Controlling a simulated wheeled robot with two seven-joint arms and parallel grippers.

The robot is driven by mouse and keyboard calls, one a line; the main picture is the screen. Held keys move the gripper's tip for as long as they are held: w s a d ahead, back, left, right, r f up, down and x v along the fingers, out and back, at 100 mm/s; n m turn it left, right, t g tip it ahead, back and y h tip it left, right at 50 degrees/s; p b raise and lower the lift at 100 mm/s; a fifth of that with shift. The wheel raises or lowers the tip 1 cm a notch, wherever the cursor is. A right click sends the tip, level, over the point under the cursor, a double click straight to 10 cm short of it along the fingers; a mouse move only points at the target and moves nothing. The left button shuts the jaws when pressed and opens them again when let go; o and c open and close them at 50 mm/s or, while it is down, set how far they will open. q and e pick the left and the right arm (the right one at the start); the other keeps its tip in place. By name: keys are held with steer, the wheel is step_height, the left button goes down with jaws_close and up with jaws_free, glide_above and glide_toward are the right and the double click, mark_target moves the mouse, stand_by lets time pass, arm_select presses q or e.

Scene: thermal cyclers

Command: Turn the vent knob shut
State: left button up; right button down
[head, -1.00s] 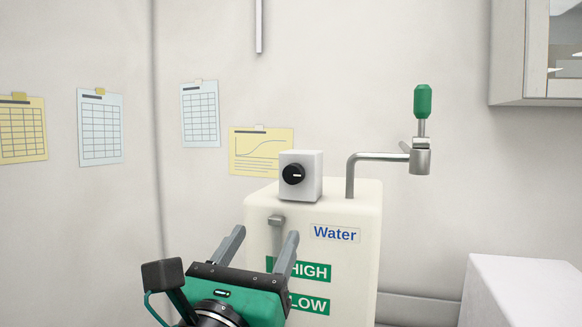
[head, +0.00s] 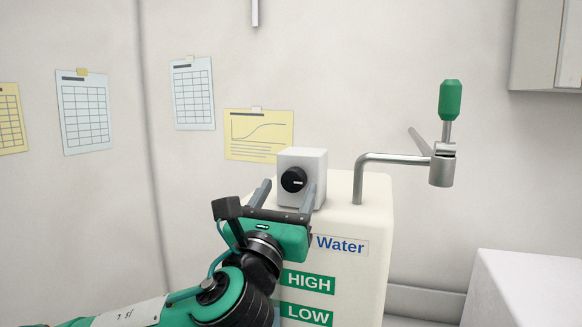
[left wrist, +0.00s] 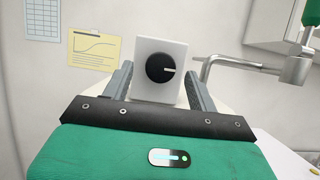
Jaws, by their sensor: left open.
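The vent knob (head: 293,180) is a round black dial with a white pointer mark on the front of a small white box (head: 316,164). The box sits on top of the white water tank (head: 372,215). In the head view the pointer lies about level, toward the right. My left gripper (head: 285,191) is open and empty, just in front of the box, its fingers to either side of the knob and a little below it. In the left wrist view the knob (left wrist: 161,68) shows between and beyond the two fingers (left wrist: 164,88), with no contact visible. My right gripper is not in view.
A bent metal pipe with a green-handled lever (head: 449,100) rises from the tank's right side. A white block (head: 520,300) stands at the lower right, and a cabinet (head: 545,45) hangs at the upper right. Paper charts (head: 258,134) are on the wall behind.

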mark_target(294, 180)
arm_select(q)
steer(key=shift+w+d+r, duration=0.2)
steer(key=shift+w+r, duration=0.25)
steer(key=shift+w, duration=0.1)
steer(key=shift+w+d+r+p, duration=0.15)
steer(key=shift+w+p, duration=0.15)
steer(key=shift+p, duration=0.1)
steer(key=shift+w+d, duration=0.1)
steer(key=shift+w, duration=0.3)
steer(key=c, duration=1)
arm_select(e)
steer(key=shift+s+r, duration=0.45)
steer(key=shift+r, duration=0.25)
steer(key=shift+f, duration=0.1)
